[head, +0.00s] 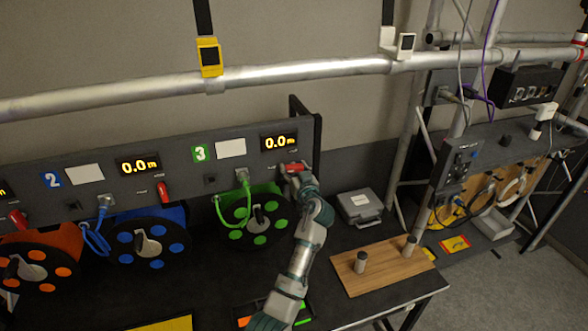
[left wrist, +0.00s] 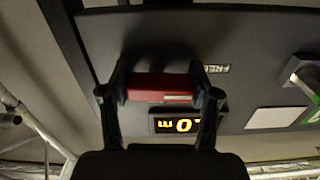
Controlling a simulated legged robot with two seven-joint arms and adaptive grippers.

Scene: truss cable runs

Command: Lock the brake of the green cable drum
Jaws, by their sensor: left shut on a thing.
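The green cable drum (head: 262,226) stands on the dark bench under panel section 3, with a green cable plugged in above it. Its red brake lever (head: 293,168) is on the panel, right of the number 3 and below a display reading 0.0 m. My left gripper (head: 297,175) is at this lever. In the left wrist view, the red lever (left wrist: 160,88) lies across between the two fingers of the gripper (left wrist: 160,95), which is shut on it. A "FREE" label (left wrist: 216,69) shows beside it. My right gripper is not in view.
The blue drum (head: 148,240) and orange drum (head: 38,270) stand to the left, with red levers (head: 163,192) above them. A grey case (head: 360,206) and a wooden board with two pegs (head: 385,268) lie to the right. A truss tube (head: 300,71) crosses above.

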